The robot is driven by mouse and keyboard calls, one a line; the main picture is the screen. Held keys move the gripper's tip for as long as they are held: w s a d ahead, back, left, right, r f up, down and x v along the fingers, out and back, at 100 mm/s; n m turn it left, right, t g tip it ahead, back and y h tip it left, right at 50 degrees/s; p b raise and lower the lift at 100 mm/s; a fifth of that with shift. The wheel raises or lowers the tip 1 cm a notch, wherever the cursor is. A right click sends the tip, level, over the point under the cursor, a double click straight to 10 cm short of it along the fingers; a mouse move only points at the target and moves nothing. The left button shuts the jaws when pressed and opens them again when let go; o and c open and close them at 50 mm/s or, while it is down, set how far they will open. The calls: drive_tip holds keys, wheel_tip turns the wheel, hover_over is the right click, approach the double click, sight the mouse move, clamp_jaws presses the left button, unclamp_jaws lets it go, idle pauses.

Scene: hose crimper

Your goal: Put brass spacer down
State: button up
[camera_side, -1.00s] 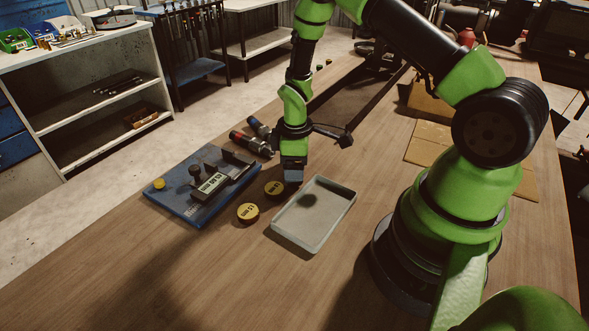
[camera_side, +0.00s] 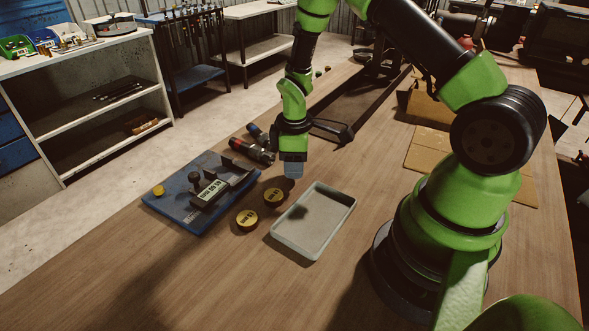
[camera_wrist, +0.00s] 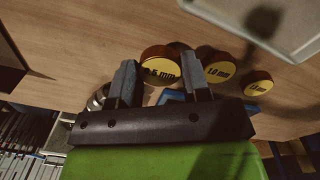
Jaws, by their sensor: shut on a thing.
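My gripper (camera_side: 293,172) hangs above the wooden bench, behind the tray's far left corner. In the wrist view my gripper's fingers (camera_wrist: 156,75) are shut on a brass spacer (camera_wrist: 160,66), a round disc with a yellow face; its label seems to end in ".5 mm". In the side view I cannot make this spacer out. Two more yellow-faced spacers lie on the bench, one nearer my gripper (camera_side: 273,195) and one nearer the front (camera_side: 246,219). In the wrist view one reads "1.0 mm" (camera_wrist: 221,66); the other (camera_wrist: 258,82) is too small to read surely.
A shallow grey tray (camera_side: 280,238) lies right of the spacers, empty but for a shadow. A blue plate (camera_side: 172,205) with a grey labelled device (camera_side: 208,192) lies left. Tools (camera_side: 252,150) lie behind it. The bench front is clear.

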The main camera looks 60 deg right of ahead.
wheel_tip(320, 180, up, 6)
drive_tip(key=shift+r, duration=0.15)
drive_tip(key=shift+a+r, duration=0.1)
drive_tip(key=shift+r, duration=0.25)
drive_tip(key=s+a+n, duration=0.4)
drive_tip(key=n, duration=1.3)
approach(315, 218)
drive_tip(key=shift+d+f, duration=0.1)
drive_tip(key=shift+f, duration=3.45)
drive_tip(key=shift+f, duration=0.1)
drive_tip(key=o, duration=0.7)
drive_tip(key=shift+o, duration=0.2)
